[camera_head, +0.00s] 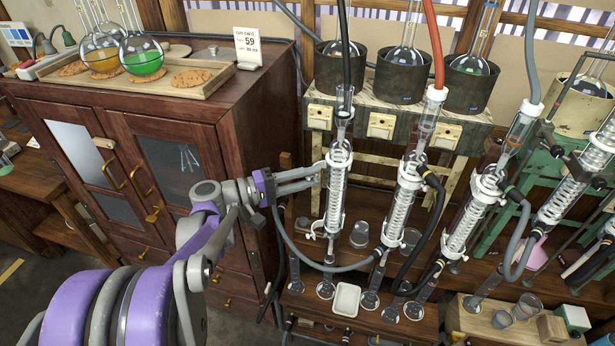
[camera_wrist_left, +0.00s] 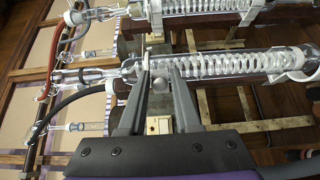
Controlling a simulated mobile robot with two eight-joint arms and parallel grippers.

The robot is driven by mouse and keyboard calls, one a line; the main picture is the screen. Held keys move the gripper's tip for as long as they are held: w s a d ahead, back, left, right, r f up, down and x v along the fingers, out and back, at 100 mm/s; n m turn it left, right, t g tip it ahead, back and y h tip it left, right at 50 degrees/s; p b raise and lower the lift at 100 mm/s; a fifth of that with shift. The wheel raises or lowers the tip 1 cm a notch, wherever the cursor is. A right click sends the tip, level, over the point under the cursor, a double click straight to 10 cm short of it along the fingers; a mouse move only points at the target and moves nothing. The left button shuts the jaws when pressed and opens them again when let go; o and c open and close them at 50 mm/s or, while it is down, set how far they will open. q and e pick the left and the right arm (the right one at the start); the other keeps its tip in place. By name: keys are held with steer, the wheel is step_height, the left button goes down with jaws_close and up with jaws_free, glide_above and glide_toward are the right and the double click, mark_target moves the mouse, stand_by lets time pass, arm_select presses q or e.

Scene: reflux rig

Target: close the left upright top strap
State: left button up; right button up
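The leftmost glass condenser (camera_head: 337,190) stands upright with a white coil inside; it lies sideways across the wrist view (camera_wrist_left: 220,64). Its white top strap (camera_head: 340,157) is near the upper end of the coil. In the wrist view the strap (camera_wrist_left: 129,70) is beside my fingertips, and a small pale knob shows between the fingers. Whether the strap is shut is hidden. My left gripper (camera_head: 321,172) reaches in from the left at strap height; in the wrist view its fingers (camera_wrist_left: 161,66) are apart. Contact with the strap is unclear. My right gripper is not in view.
More condensers (camera_head: 408,195) with hoses stand close on the right. A grey hose (camera_head: 310,262) loops below my gripper. A wooden cabinet (camera_head: 200,125) with a tray (camera_head: 200,88) of flasks stands at left. Dark pots (camera_head: 400,77) holding flasks are behind the rig.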

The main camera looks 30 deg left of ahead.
arm_select(q)
jaws_close()
steer(key=shift+d, duration=0.15)
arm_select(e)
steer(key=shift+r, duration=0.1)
arm_select(q)
steer(key=d+n+t+y, duration=0.1)
steer(key=y, duration=0.1)
steer(key=d+n+t+y+p, duration=0.1)
steer(key=n+y, duration=0.1)
steer(key=n+t+y+p, duration=0.1)
steer(key=y, duration=0.1)
steer(key=shift+s+d+r+n+t+y, duration=0.1)
steer(key=shift+d+r+n+t+y, duration=0.05)
steer(key=shift+d+n+t+y, duration=0.2)
steer(key=shift+d+n+y, duration=0.35)
steer(key=shift+n+y, duration=0.3)
steer(key=shift+y, duration=0.2)
steer(key=shift+w+d+n+t+y, duration=0.1)
steer(key=shift+d+n+t+y, duration=0.1)
steer(key=shift+n+y, duration=0.25)
steer(key=shift+w+d+n+t+y, duration=0.15)
steer(key=shift+n+y, duration=0.1)
steer(key=shift+y, duration=0.4)
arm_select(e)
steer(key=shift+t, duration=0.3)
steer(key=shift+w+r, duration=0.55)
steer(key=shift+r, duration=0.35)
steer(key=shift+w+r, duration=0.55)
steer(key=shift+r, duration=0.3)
